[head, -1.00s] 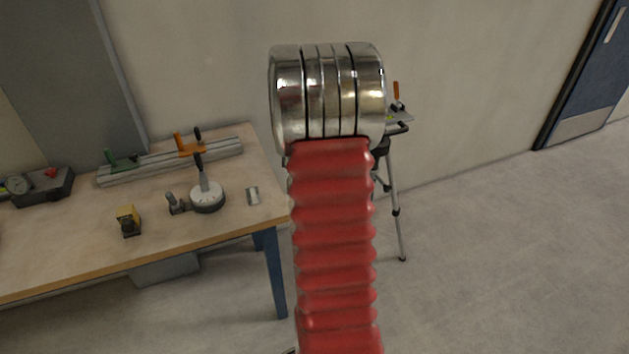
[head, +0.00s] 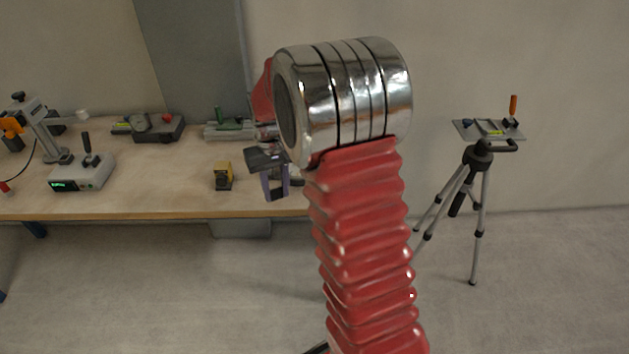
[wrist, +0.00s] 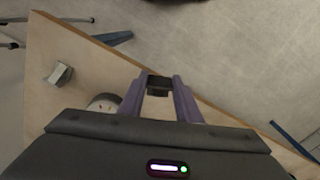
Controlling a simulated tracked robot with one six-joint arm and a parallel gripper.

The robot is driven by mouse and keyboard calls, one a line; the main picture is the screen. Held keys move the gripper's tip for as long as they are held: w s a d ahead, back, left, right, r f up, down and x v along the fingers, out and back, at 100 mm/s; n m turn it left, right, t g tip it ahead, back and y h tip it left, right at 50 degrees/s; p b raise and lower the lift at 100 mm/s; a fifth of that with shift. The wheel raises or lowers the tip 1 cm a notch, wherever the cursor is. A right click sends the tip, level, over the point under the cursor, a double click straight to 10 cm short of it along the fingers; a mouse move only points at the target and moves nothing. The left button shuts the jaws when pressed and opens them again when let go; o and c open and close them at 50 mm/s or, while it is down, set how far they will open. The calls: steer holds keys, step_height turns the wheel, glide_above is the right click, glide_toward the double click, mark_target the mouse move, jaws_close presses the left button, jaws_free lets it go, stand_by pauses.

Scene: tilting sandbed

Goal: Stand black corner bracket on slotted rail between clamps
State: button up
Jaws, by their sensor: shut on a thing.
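My gripper (head: 275,190) has purple fingers and hangs over the right part of the workbench, left of my arm. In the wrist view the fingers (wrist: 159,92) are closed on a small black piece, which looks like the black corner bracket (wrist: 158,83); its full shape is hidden. The slotted rail (head: 211,134) lies at the back of the bench, behind my gripper. Its green clamp (head: 231,119) shows at the left end. My arm hides the rest of the rail and the other clamp.
A yellow-and-black block (head: 222,177) stands on the bench (head: 130,195) left of my gripper. A dial device (head: 155,127) and a grey control box (head: 82,172) are further left. A tripod (head: 478,158) stands right.

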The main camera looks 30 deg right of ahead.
steer(key=w+a+n, duration=0.1)
steer(key=a, duration=1.1)
steer(key=shift+f+n, duration=0.25)
steer(key=shift+n, duration=0.15)
steer(key=shift+a, duration=0.1)
